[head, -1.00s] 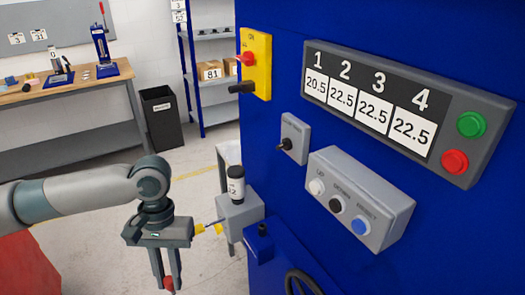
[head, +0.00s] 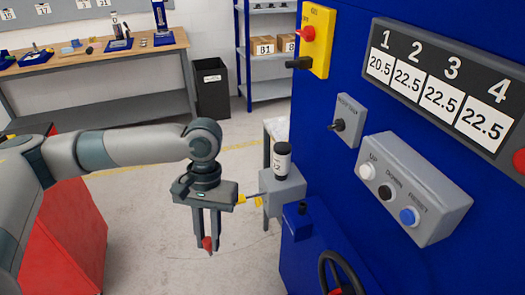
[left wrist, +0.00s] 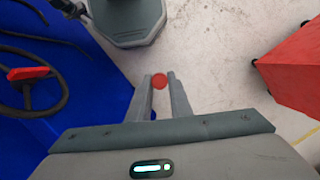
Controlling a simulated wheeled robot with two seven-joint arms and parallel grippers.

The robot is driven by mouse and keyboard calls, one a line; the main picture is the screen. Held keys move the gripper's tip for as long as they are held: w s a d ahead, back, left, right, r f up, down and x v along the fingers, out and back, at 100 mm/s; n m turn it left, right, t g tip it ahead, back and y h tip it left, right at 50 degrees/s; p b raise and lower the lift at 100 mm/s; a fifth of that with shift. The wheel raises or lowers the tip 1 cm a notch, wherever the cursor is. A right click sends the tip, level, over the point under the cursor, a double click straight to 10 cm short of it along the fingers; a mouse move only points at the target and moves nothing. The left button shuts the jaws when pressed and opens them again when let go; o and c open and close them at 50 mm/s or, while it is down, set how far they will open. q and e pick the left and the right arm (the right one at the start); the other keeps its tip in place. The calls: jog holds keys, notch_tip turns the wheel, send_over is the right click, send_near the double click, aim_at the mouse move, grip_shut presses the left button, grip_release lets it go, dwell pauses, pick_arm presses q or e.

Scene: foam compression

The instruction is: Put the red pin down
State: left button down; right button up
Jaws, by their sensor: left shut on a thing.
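The red pin (head: 207,243) is between the fingertips of my left gripper (head: 207,240), which points down and is shut on it. The pin hangs in the air over the floor, left of the blue machine. In the left wrist view the pin (left wrist: 159,81) shows as a round red end between the two fingers (left wrist: 161,85). The fingers hide part of its body. My right gripper is not in view.
The blue machine (head: 440,265) with its control panel fills the right side. A grey block with a bottle (head: 283,160) stands at its left edge. A red cabinet (head: 75,235) is at left. A workbench (head: 95,65) and black bin (head: 212,92) stand behind. Floor between is bare.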

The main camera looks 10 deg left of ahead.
pick_arm(q)
jog(key=x, duration=1.3)
jog(key=shift+s+f, duration=0.25)
jog(key=shift+s, duration=0.05)
